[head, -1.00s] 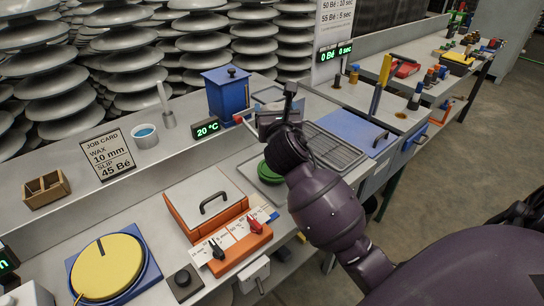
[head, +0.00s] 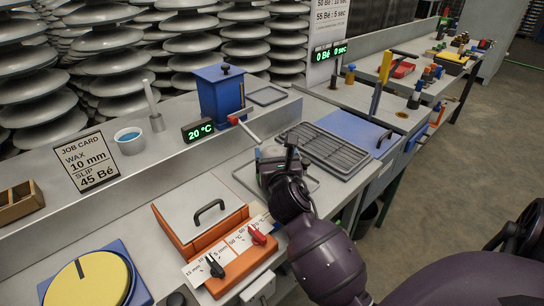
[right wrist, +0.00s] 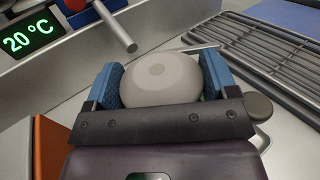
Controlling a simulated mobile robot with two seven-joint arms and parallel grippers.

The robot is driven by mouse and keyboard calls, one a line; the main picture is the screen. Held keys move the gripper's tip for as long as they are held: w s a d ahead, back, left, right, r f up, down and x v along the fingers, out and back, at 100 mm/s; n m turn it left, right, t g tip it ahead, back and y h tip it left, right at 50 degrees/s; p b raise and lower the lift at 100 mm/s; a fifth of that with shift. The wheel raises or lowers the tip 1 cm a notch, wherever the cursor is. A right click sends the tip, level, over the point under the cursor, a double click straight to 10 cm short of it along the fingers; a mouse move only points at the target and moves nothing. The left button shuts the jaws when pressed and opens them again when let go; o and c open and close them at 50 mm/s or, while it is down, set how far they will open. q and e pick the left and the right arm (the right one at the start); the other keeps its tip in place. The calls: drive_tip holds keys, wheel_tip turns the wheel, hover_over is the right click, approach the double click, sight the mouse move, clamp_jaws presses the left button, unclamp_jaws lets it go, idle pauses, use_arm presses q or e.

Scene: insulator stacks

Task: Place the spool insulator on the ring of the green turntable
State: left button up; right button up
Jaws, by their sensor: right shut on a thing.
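The spool insulator (right wrist: 160,80) is a pale grey, rounded piece seen from above in the right wrist view. It sits between the two blue finger pads of my right gripper (right wrist: 162,85), which is shut on it. In the head view my right gripper (head: 272,160) is low over the bench, where the green turntable stood in the earlier view. The turntable is now almost wholly hidden by my gripper; only a sliver of green shows beside the right pad in the wrist view. I cannot tell whether the insulator touches the ring. My left gripper is not in view.
A grey wire rack (head: 325,148) lies right of my gripper. An orange-based box with a handle (head: 200,215) is at its left. A blue box with a red-handled lever (head: 222,92) and a 20 °C display (head: 199,130) stand behind. A yellow disc (head: 90,282) is at lower left.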

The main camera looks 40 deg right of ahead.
drive_tip(key=shift+r, duration=0.15)
drive_tip(key=o, duration=0.9)
drive_tip(key=shift+s, duration=0.15)
drive_tip(key=p+v, duration=0.1)
drive_tip(key=v, duration=0.9)
drive_tip(key=shift+s, duration=0.1)
drive_tip(key=shift+v, duration=0.8)
drive_tip(key=shift+a, duration=0.15)
